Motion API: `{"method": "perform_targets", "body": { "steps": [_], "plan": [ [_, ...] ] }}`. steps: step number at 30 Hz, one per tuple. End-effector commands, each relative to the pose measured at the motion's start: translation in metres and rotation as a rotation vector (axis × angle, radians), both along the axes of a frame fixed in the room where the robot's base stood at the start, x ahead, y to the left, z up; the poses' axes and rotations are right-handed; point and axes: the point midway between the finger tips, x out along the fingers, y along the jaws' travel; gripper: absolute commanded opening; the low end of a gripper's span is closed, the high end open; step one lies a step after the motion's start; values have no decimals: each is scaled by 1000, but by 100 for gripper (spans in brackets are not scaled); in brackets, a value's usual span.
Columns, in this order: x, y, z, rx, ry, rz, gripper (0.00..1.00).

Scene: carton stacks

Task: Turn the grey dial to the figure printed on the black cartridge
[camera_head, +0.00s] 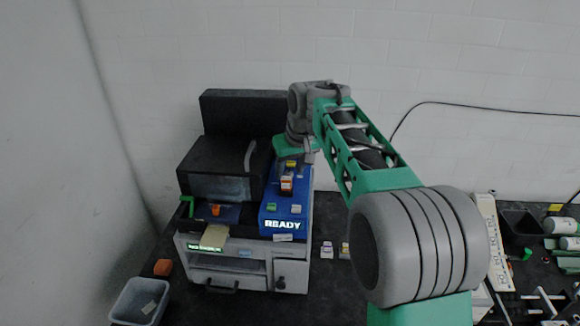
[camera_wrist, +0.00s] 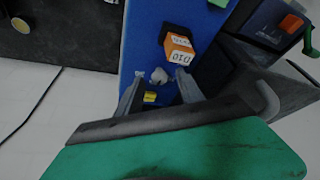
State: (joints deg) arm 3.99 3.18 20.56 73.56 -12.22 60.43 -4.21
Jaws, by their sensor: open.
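My gripper (camera_head: 306,150) is over the back of the blue panel (camera_head: 270,212) on the machine. In the wrist view my gripper (camera_wrist: 160,78) is open, its two fingers pointing at the blue panel (camera_wrist: 142,35). A small grey knob, apparently the grey dial (camera_wrist: 157,76), lies between the fingertips; I cannot tell if they touch it. Its setting is not readable. An orange block with a white lettered face (camera_wrist: 180,52) stands beside the fingers; it also shows in the head view (camera_head: 287,184). I cannot clearly pick out a black cartridge or its figure.
The panel shows a lit READY sign (camera_head: 282,224). A small yellow part (camera_wrist: 150,97) lies between the fingers. A black housing (camera_head: 222,168) stands left of the panel. Small cartridges (camera_head: 327,250) stand on the dark table. A grey bin (camera_head: 140,300) is at front left.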

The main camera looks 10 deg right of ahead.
Motion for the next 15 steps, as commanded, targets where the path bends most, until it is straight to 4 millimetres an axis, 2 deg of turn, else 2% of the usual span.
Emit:
{"method": "perform_targets", "body": {
  "steps": [6,15],
  "plan": [
    [0,0,-1,0,0,0,44],
    [0,0,-1,0,0,0,19]
  ]
}}
